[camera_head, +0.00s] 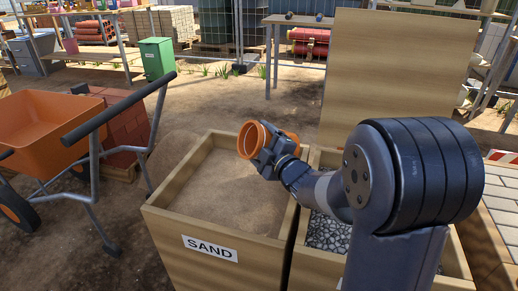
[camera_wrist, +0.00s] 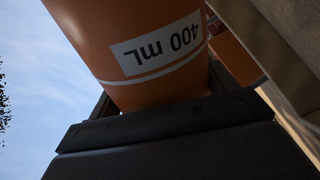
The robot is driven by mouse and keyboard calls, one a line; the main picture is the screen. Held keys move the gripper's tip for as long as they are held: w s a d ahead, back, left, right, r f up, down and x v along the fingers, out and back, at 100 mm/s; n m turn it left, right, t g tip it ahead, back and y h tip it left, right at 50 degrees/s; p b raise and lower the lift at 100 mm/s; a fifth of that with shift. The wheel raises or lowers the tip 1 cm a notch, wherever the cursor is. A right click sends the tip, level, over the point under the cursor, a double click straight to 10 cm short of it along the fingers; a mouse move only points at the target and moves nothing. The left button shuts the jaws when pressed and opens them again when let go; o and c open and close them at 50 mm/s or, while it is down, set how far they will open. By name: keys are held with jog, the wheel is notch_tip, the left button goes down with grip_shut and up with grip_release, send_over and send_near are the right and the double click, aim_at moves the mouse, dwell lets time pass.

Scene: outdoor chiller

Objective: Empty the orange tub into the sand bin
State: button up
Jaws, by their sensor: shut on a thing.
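The orange tub (camera_head: 248,140) is in my gripper (camera_head: 266,147), over the right back part of the sand bin. In the head view the tub is tipped onto its side with its open mouth facing left. In the wrist view the tub (camera_wrist: 150,45) fills the upper middle, and its "400 mL" label is upside down. The dark jaws (camera_wrist: 165,130) are shut on it. The sand bin (camera_head: 207,249) is a wooden box with a "SAND" label, filled with sand. I cannot see whether anything is inside the tub.
A wooden bin of grey gravel (camera_head: 325,233) stands right of the sand bin, with a tall wooden board (camera_head: 395,75) behind. An orange wheelbarrow (camera_head: 45,130) is at the left, its handles reaching near the sand bin. A green bin (camera_head: 156,60) stands farther back.

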jog(key=n+b, duration=0.1)
jog(key=b, duration=0.1)
jog(key=f+n+b, duration=0.1)
jog(key=n+b, duration=0.1)
jog(key=shift+w+d+f, duration=0.1)
jog(key=shift+d+f, duration=0.05)
jog(key=shift+d, duration=0.05)
jog(key=shift+d+f+n+b, duration=0.1)
jog(key=shift+n+b, duration=0.7)
jog(key=shift+n, duration=0.1)
dwell(1.1)
